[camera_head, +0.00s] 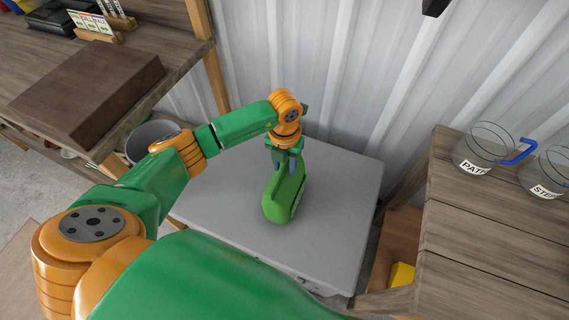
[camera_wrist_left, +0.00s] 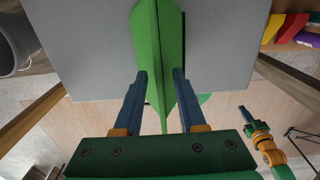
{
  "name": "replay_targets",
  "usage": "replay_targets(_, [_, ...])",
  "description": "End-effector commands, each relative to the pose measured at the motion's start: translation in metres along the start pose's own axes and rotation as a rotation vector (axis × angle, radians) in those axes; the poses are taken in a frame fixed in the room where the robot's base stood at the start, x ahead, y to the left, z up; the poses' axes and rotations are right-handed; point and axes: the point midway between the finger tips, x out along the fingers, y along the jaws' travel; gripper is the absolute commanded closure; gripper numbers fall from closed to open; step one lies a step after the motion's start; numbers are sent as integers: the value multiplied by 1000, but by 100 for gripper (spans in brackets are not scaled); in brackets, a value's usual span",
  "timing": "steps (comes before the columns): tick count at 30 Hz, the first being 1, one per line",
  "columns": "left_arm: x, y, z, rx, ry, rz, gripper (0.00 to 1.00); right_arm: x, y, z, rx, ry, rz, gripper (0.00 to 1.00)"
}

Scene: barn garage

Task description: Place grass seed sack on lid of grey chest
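The green grass seed sack (camera_head: 286,196) stands upright on the light grey lid of the chest (camera_head: 235,217), near its middle. In the left wrist view the sack (camera_wrist_left: 158,45) lies between and beyond the fingers, over the grey lid (camera_wrist_left: 90,50). My left gripper (camera_head: 287,161) points down at the top of the sack. In the wrist view its fingers (camera_wrist_left: 160,75) are apart, one on each side of the sack's top, with a narrow gap showing beside it. My right gripper (camera_wrist_left: 243,112) shows small in the wrist view; its fingers are too small to read.
A wooden workbench (camera_head: 180,42) with a brown box (camera_head: 88,90) is at the left. A grey bucket (camera_head: 150,134) stands beside the chest. A wooden shelf (camera_head: 480,237) with clear labelled jugs (camera_head: 485,147) is at the right. A corrugated wall (camera_head: 330,70) closes the back.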

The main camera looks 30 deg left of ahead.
Motion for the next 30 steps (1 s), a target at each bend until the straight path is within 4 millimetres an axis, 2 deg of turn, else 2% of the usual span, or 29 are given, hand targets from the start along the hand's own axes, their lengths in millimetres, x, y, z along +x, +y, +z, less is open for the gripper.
replay_targets(5, [-5,0,0,0,-2,-1,60,-2,0,0,0,0,0,100])
replay_targets(7, [-14,0,1,0,-4,0,60,0,0,0,0,0,0,100])
replay_targets(15, [-81,0,2,2,-8,-1,60,8,0,1,0,0,0,100])
replay_targets(21, [-115,0,1,0,-3,0,60,12,0,1,0,0,0,100])
replay_targets(30, [-122,0,0,0,0,0,60,12,0,1,1,0,0,100])
